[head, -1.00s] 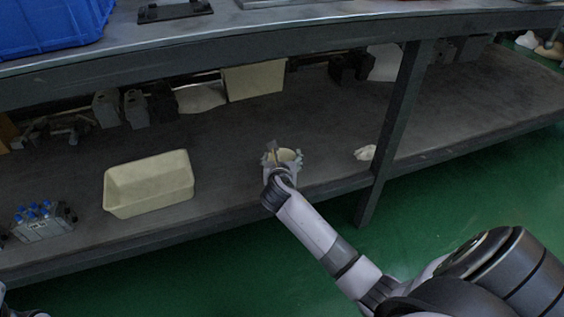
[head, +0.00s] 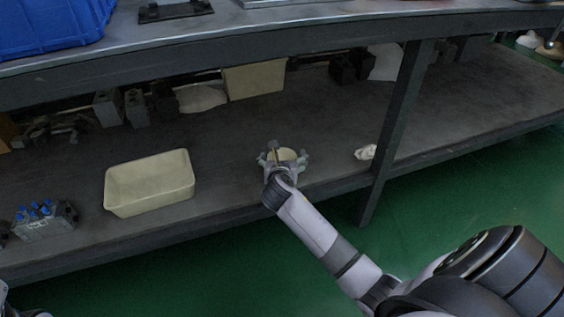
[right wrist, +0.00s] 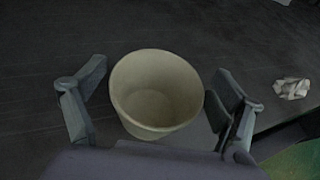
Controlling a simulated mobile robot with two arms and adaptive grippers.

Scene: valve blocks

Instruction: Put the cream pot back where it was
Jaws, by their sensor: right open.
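The cream pot (right wrist: 157,92) stands upright and empty on the lower shelf, between the open fingers of my right gripper (right wrist: 160,110). Both fingers are apart from its wall in the right wrist view. In the head view the pot (head: 284,155) shows only in part behind my right gripper (head: 283,163), near the shelf's front edge.
A cream tray (head: 150,184) and a grey valve block with blue caps (head: 43,220) are on the shelf to the left. A crumpled white piece (head: 366,152) lies right of the pot, beside a dark table leg (head: 395,130). A cream bin (head: 253,80) stands behind.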

